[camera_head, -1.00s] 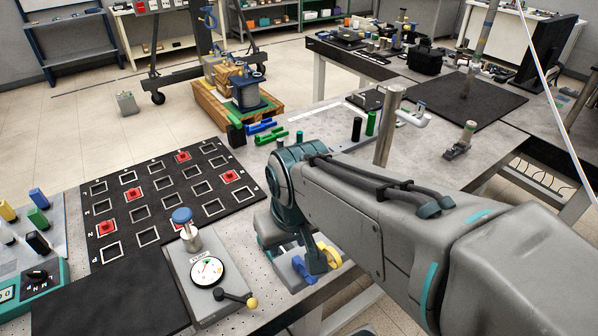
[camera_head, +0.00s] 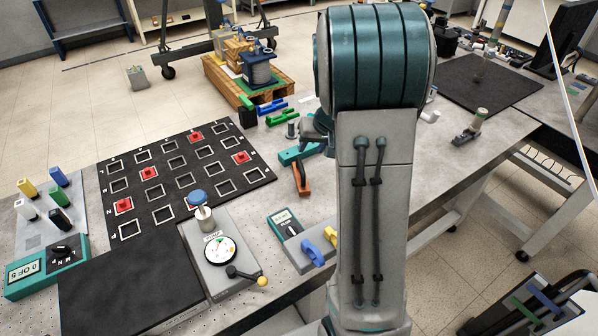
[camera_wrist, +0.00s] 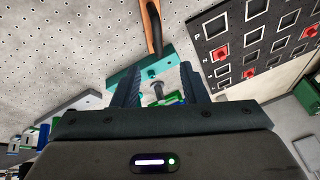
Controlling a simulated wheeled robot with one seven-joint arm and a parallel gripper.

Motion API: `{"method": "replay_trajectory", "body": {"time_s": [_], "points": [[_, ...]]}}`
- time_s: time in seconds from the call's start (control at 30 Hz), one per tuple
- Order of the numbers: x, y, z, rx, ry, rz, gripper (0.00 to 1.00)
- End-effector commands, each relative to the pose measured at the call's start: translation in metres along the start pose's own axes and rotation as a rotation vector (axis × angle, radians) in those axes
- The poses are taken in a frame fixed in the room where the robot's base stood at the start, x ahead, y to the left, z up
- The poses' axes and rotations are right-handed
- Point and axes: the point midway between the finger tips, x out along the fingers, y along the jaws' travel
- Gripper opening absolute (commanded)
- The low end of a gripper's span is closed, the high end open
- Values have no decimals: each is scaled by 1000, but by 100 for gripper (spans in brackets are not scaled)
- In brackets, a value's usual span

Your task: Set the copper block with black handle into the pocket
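The black grid board (camera_head: 186,172) has rows of square, pale-rimmed pockets; several hold red pieces. It shows at the upper right in the wrist view (camera_wrist: 282,45). My gripper (camera_wrist: 158,84) is open. The teal piece and a small grey stud appear between its fingers, at a depth I cannot judge.
A grey gauge unit with a blue knob (camera_head: 219,254) stands in front of the board. A teal meter (camera_head: 284,224) and a holder with blue and yellow clips (camera_head: 318,250) lie near the bench's front edge. A dark mat (camera_head: 130,292) at the left is bare.

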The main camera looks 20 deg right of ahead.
Motion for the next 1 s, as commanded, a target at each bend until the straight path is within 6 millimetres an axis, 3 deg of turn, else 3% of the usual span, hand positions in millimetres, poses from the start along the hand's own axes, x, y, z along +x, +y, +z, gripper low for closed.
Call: {"method": "replay_trajectory", "body": {"time_s": [0.5,0.77,1.0], "points": [[78,4,-2,3,1,4,39],[92,4,-2,1,1,5,39],[119,4,-1,2,-1,4,39]]}}
